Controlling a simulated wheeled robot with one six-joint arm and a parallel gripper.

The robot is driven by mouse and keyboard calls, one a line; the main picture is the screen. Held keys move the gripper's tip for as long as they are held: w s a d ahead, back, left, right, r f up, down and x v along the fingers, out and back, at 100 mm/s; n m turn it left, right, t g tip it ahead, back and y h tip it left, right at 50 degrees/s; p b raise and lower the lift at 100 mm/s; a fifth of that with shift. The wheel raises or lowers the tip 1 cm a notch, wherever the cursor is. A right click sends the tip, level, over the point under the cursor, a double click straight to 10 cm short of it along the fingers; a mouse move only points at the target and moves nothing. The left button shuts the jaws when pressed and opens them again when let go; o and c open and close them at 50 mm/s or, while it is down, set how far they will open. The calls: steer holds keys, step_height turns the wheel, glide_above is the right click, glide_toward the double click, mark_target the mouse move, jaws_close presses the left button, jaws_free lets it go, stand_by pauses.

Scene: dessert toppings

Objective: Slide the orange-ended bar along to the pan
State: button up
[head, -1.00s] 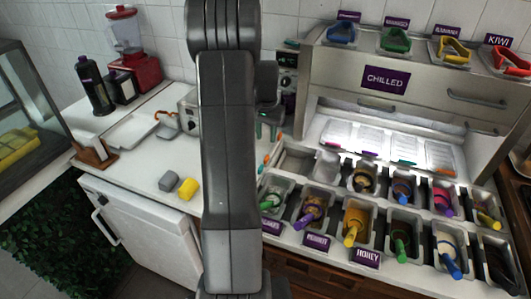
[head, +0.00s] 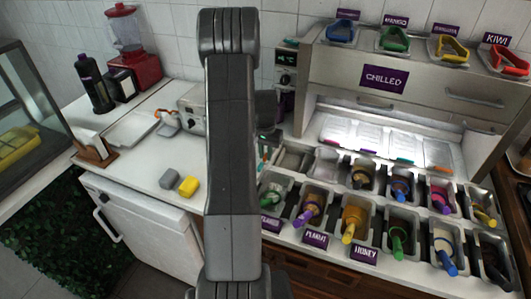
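A thin bar with orange at its end (head: 265,157) shows only in part in the head view, just right of my arm, at the left end of the topping rail. My arm and gripper hide much of it. My gripper (head: 268,136) is low over this spot, mostly behind my arm. Its fingers are too small and covered to tell whether they are open or touch the bar. Empty grey pans (head: 293,160) sit just to the right. I cannot tell which pan the task means.
Topping pans with coloured-handled tools, such as the honey pan (head: 353,218), fill the counter to the right. The chilled cabinet (head: 420,65) rises behind them.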

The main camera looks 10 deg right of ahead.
jaws_close()
steer(key=s+d+b, duration=0.1)
steer(key=s+d, duration=0.1)
steer(key=d, duration=0.2)
steer(key=s+d+b, duration=0.1)
steer(key=s+d, duration=0.2)
steer(key=d, duration=0.1)
steer(key=s+d+b, duration=0.1)
steer(key=s+d, duration=0.2)
steer(key=d, duration=0.1)
steer(key=shift+a, duration=0.1)
steer(key=shift+o, duration=2.4)
jaws_free()
step_height(320, 180, up, 14)
steer(key=b, duration=0.1)
steer(key=shift+f, duration=0.1)
